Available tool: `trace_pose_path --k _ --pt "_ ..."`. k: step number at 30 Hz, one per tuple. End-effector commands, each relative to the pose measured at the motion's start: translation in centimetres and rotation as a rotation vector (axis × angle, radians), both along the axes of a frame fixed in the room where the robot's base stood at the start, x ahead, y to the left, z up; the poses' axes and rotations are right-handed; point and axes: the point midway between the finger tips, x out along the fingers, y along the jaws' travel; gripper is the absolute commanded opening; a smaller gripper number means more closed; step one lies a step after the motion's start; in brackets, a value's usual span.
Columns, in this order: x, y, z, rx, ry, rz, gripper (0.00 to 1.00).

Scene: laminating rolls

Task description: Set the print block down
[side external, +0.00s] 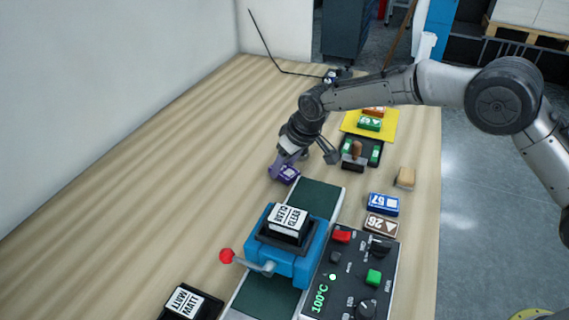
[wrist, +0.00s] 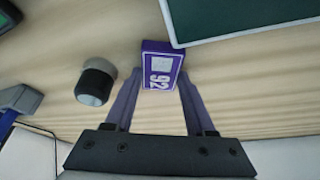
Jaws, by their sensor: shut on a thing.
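The purple print block (side external: 287,174), marked 92 in the wrist view (wrist: 160,62), is between the two fingers of my gripper (side external: 284,165). The gripper is shut on it, with one finger along each side in the wrist view (wrist: 160,78). In the side view the block is low over the wooden table, just left of the far end of the green belt (side external: 318,196). I cannot tell whether its underside touches the table. The fingers hide part of its sides.
A blue press (side external: 292,262) with a red-knobbed lever straddles the belt. A control panel (side external: 348,280) stands to its right. Blue block 57 (side external: 383,204), brown block 26 (side external: 381,225), a stamp and a yellow mat (side external: 385,118) line the right side. The left table is mostly clear.

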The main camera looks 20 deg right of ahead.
Motion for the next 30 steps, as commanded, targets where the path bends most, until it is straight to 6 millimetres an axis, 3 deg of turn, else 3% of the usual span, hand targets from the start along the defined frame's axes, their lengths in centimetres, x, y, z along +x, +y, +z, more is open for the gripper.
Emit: trace_pose_path --k 3,4,8,20,30 --pt "0.0 0.0 -0.3 0.000 0.000 0.000 0.01" --pt "0.0 0.0 -0.3 0.000 -0.001 0.000 0.60" --pt "0.0 0.0 -0.3 0.000 0.000 0.000 0.84" --pt "-0.1 0.0 0.4 0.000 -0.001 0.000 0.85" --pt "-2.3 -0.9 6.1 0.002 -0.003 0.000 0.85"
